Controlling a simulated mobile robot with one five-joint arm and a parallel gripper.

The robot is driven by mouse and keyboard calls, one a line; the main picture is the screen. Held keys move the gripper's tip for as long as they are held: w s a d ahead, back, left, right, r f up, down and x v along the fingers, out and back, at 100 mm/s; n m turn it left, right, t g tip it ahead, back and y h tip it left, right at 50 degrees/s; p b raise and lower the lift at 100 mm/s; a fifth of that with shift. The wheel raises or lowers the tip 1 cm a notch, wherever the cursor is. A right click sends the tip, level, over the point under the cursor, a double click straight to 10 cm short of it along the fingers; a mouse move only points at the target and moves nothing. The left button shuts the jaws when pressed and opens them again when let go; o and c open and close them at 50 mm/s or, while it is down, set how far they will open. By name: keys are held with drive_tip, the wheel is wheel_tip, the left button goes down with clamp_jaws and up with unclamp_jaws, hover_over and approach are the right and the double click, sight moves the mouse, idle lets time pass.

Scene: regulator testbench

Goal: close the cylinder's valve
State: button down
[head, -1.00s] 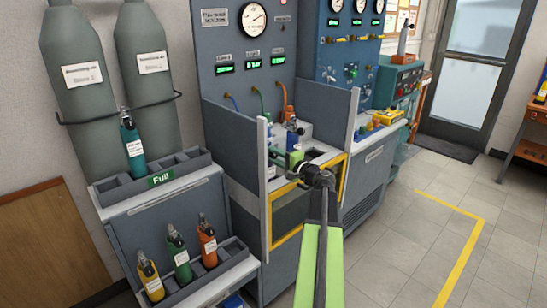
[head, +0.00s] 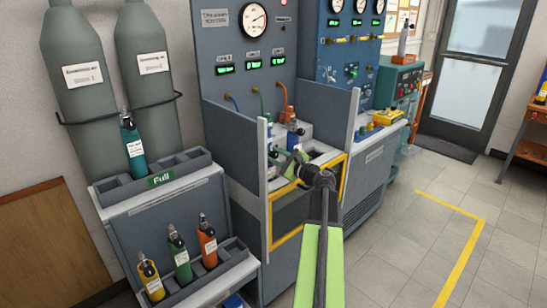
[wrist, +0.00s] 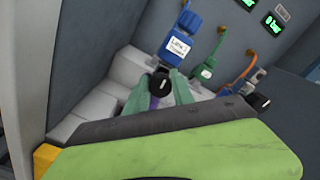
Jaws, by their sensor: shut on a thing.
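In the wrist view, my gripper (wrist: 158,90) has its two green fingers on either side of a black valve knob (wrist: 157,82) with a pale mark, and is shut on it. A small purple part (wrist: 155,102) shows under the knob; the cylinder below is mostly hidden by my gripper and wrist. In the head view my gripper (head: 294,162) reaches into the test bench (head: 331,101) bay.
A black knob (wrist: 258,100) lies to the right. Bay walls flank the arm. Racks with small cylinders (head: 181,255) stand at left; the floor at right is clear.

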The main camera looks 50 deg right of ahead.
drive_tip(key=shift+m, duration=0.6)
drive_tip(key=c, duration=1.1)
unclamp_jaws()
drive_tip(key=shift+s, duration=0.1)
drive_tip(key=s, duration=1.1)
drive_tip(key=s+a, duration=0.1)
drive_tip(key=s, duration=0.5)
drive_tip(key=shift+s+a, duration=0.1)
drive_tip(key=shift+s, duration=0.05)
